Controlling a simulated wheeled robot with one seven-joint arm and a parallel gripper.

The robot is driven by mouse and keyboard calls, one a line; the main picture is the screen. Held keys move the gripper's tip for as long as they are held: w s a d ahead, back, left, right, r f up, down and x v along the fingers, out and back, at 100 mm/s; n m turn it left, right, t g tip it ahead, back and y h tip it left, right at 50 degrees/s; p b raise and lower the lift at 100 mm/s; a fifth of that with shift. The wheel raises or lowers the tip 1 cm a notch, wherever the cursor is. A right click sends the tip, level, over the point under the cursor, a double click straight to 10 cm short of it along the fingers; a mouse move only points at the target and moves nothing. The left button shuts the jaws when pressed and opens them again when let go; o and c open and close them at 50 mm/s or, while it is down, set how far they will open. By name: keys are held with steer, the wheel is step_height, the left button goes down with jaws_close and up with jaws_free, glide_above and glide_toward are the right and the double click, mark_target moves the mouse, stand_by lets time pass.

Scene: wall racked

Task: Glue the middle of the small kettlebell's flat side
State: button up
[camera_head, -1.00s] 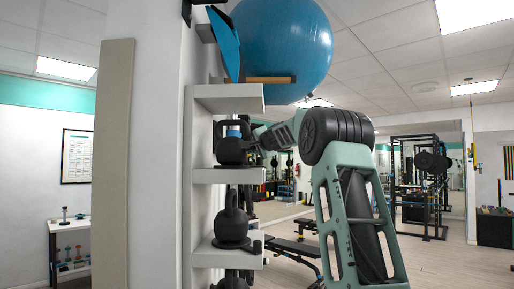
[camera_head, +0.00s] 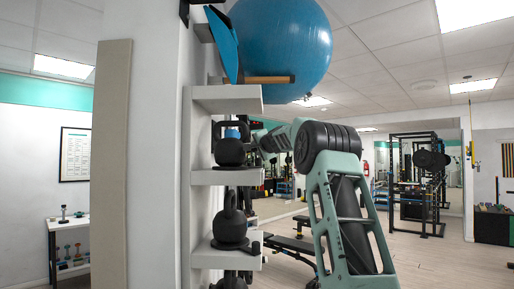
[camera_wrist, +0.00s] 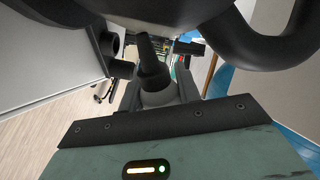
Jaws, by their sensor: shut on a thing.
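A dark kettlebell (camera_head: 230,152) stands on the upper shelf in the head view. A larger-looking dark kettlebell (camera_head: 230,225) stands on the shelf below. My gripper (camera_head: 260,146) is just right of the upper one, its fingers mostly hidden. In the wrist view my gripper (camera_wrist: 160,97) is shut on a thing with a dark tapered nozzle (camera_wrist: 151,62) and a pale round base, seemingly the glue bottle. The nozzle points toward a dark kettlebell (camera_wrist: 185,12) that fills the top edge, its handle curving at the right. I cannot tell whether the nozzle touches it.
White shelves (camera_head: 228,177) are fixed to the wall at the left of my arm. A blue ball (camera_head: 282,45) and a blue board (camera_head: 223,42) sit on top. Another kettlebell (camera_head: 230,283) is partly cut off below. Open floor and a bench (camera_head: 290,243) lie to the right.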

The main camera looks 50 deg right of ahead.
steer(key=shift+w+d+r+p, duration=0.1)
steer(key=shift+w+d+p, duration=0.4)
steer(key=shift+d+p, duration=0.15)
steer(key=shift+w+d+p, duration=0.45)
steer(key=shift+d+p, duration=0.05)
steer(key=shift+d, duration=0.2)
steer(key=shift+w+d+p, duration=0.35)
steer(key=shift+d+p, duration=0.05)
steer(key=shift+w+a, duration=0.3)
steer(key=shift+w, duration=0.15)
steer(key=shift+s+a+f+b, duration=0.2)
steer(key=shift+s+a+b, duration=0.25)
steer(key=shift+b, duration=0.3)
steer(key=shift+a+r, duration=0.15)
steer(key=shift+s, duration=0.15)
